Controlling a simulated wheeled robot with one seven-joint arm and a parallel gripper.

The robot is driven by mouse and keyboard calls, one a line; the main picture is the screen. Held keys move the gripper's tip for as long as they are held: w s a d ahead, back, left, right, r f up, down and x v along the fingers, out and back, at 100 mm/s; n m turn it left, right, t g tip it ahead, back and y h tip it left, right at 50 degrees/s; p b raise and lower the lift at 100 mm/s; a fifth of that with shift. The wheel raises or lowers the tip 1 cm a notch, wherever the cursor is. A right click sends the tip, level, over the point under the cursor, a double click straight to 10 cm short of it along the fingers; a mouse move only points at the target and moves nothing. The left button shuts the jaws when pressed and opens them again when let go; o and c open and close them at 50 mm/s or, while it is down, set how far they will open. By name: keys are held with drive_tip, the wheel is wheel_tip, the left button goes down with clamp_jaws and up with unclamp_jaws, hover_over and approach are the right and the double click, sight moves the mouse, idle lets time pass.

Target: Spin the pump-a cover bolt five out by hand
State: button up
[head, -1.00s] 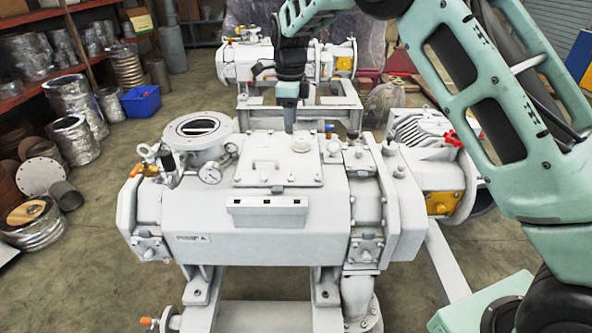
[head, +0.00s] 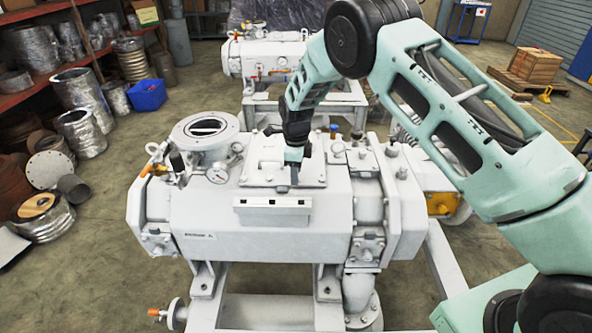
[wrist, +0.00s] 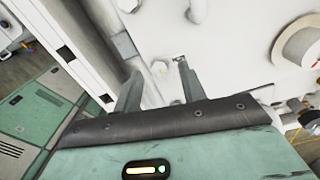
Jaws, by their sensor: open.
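Pump A (head: 205,205) is a pale grey machine in the middle of the head view, with a raised square cover plate (head: 258,172) on top. My gripper (head: 284,190) points down at the front edge of this cover. In the wrist view the two fingers of my gripper (wrist: 159,67) stand apart with nothing between their sides. In the head view my gripper hides this bolt.
A grey box with dark slots (head: 272,211) sits on the pump's front, just below my gripper. A second pump (head: 262,58) stands behind. Shelves and ducting line the left.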

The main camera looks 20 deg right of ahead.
drive_tip(key=shift+f, duration=0.45)
clamp_jaws()
